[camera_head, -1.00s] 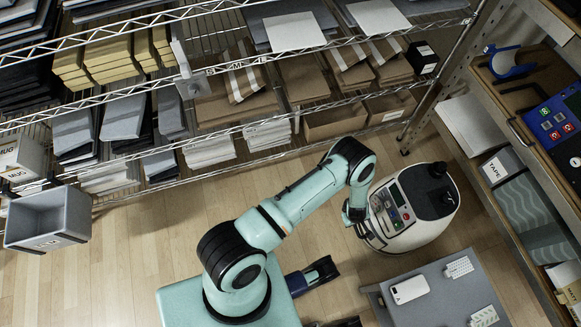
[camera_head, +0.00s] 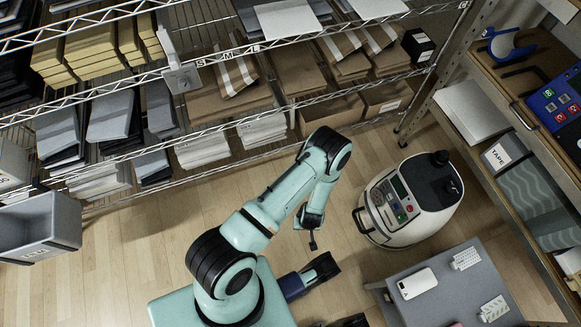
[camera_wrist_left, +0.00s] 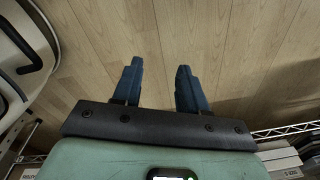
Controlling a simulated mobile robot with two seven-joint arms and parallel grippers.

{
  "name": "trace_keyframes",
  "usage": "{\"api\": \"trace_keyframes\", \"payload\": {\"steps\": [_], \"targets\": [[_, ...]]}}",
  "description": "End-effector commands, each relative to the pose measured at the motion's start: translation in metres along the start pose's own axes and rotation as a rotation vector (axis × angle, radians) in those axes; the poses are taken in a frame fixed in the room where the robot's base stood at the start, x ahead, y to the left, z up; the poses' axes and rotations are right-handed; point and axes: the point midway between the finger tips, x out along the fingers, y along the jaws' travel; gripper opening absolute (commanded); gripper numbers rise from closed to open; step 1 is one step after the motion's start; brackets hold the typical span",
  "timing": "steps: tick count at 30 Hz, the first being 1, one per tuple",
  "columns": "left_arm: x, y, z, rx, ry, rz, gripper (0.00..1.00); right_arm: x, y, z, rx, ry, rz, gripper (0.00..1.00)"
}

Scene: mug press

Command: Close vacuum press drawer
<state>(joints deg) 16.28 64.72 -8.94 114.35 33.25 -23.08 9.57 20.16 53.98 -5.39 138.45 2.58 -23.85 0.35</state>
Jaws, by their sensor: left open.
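The vacuum press (camera_head: 425,195) is a rounded white machine with a control panel and black top parts, standing on the floor right of centre in the head view. Its drawer front, with a dark loop handle (camera_head: 359,219), faces left and looks close against the body; any small gap cannot be told. Part of the press (camera_wrist_left: 22,50) also shows at the left edge of the left wrist view. My left gripper (camera_head: 312,240) is left of the handle, apart from it. In the left wrist view its two blue fingers (camera_wrist_left: 160,80) are open, with only floor between them.
A wire shelf (camera_head: 230,65) with boxes and folded stock runs along the back. A grey table (camera_head: 450,290) with a white phone stands in front of the press. A workbench (camera_head: 545,120) is at the right. Bare floor (camera_head: 140,240) lies left of my arm.

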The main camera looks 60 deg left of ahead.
Motion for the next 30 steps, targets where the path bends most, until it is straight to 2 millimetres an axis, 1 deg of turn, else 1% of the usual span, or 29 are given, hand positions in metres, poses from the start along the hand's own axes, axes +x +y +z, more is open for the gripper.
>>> {"api": "trace_keyframes", "payload": {"steps": [1, 3, 9, 13, 21, 22, 23, 24, 25, 26, 30], "targets": [[0.003, -0.008, 0.003, 0.022, -0.002, -0.011, 0.42, 0.004, 0.001, -0.001, 0.000, -0.001, 0.001, 0.56], [0.004, -0.017, 0.007, 0.056, -0.008, -0.023, 0.42, 0.009, 0.001, -0.002, 0.001, -0.002, 0.001, 0.56], [0.004, -0.035, 0.020, 0.151, -0.035, -0.036, 0.42, 0.019, 0.002, -0.004, 0.001, -0.005, 0.003, 0.56], [0.003, -0.040, 0.024, 0.179, -0.042, -0.038, 0.42, 0.021, 0.002, -0.004, 0.001, -0.006, 0.003, 0.56], [0.003, -0.041, 0.025, 0.185, -0.044, -0.038, 0.42, 0.021, 0.002, -0.004, 0.001, -0.006, 0.003, 0.56], [0.003, -0.041, 0.025, 0.185, -0.044, -0.038, 0.39, 0.021, 0.002, -0.004, 0.001, -0.006, 0.003, 0.56], [0.003, -0.041, 0.025, 0.185, -0.044, -0.038, 0.29, 0.021, 0.002, -0.004, 0.001, -0.006, 0.003, 0.56], [0.003, -0.041, 0.025, 0.185, -0.044, -0.038, 0.16, 0.021, 0.002, -0.004, 0.001, -0.006, 0.003, 0.56], [0.003, -0.041, 0.025, 0.184, -0.044, -0.038, 0.06, 0.021, 0.002, -0.004, 0.001, -0.006, 0.003, 0.56], [0.003, -0.041, 0.025, 0.184, -0.044, -0.038, 0.00, 0.021, 0.002, -0.004, 0.001, -0.006, 0.003, 0.56], [0.001, -0.040, 0.025, 0.189, -0.045, -0.034, 0.00, 0.020, 0.002, -0.005, 0.000, -0.002, 0.002, 0.56]]}}
